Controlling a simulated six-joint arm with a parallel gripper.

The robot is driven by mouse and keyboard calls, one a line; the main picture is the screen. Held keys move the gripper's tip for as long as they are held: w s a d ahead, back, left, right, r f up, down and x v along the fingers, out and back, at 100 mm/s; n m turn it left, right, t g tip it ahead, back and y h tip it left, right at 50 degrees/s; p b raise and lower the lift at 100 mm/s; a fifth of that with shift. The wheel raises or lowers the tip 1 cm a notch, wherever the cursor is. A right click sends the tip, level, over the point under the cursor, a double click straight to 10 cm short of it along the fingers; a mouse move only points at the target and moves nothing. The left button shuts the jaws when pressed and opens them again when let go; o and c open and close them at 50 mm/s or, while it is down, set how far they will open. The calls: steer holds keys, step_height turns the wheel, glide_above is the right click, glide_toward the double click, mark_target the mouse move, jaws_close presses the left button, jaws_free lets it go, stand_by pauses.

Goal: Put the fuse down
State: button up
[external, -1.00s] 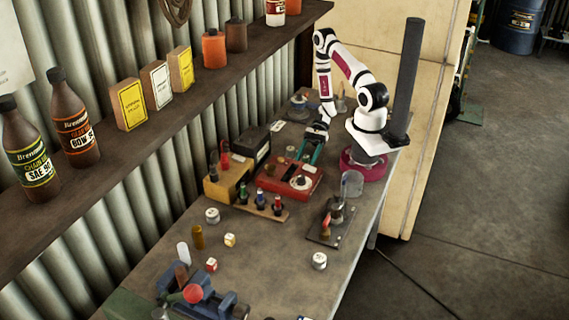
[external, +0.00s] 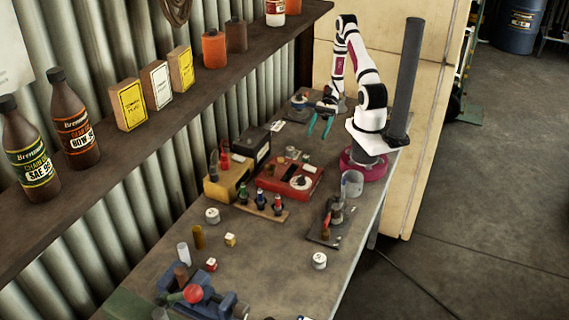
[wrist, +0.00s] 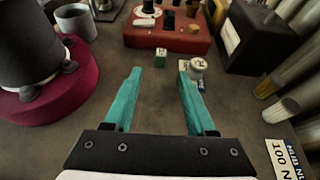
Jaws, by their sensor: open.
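My gripper (external: 317,127) has teal fingers and is raised above the far end of the bench, behind the red box (external: 287,182). In the wrist view my gripper (wrist: 157,78) is open, with only bare bench top between its fingers. Just beyond the fingertips stand a small green block with a pale top (wrist: 160,58) and a pale round-topped piece (wrist: 197,67), with a small blue piece (wrist: 201,85) beside it. The red box (wrist: 140,38) is behind them. I cannot tell which of these small pieces is the fuse.
A black box (wrist: 257,40) stands right of the red box. A grey cup (wrist: 75,22) is at the left, near my base. A lettered plate (wrist: 284,160) lies at the lower right. The yellow box (external: 226,185) and several small parts crowd the nearer bench.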

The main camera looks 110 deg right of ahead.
steer(key=w+a+r+n+g+h, duration=0.2)
steer(key=a+r+n+g, duration=0.3)
steer(key=a+r+n, duration=0.2)
steer(key=w+a+r+n+g+h, duration=0.2)
steer(key=w+a+r+n+g, duration=0.1)
steer(key=a+r+n+g, duration=0.2)
step_height(320, 180, up, 2)
steer(key=a+n, duration=0.3)
steer(key=shift+r+g+h, duration=0.25)
steer(key=shift+g+h, duration=0.15)
steer(key=shift+o, duration=0.5)
steer(key=s+a+r+n+t+h, duration=0.1)
steer(key=s+a+r+n+h, duration=0.1)
steer(key=a+n, duration=0.3)
steer(key=shift+s+r+n+h, duration=0.35)
steer(key=shift+s+n+h, duration=0.15)
steer(key=shift+s+h, duration=0.15)
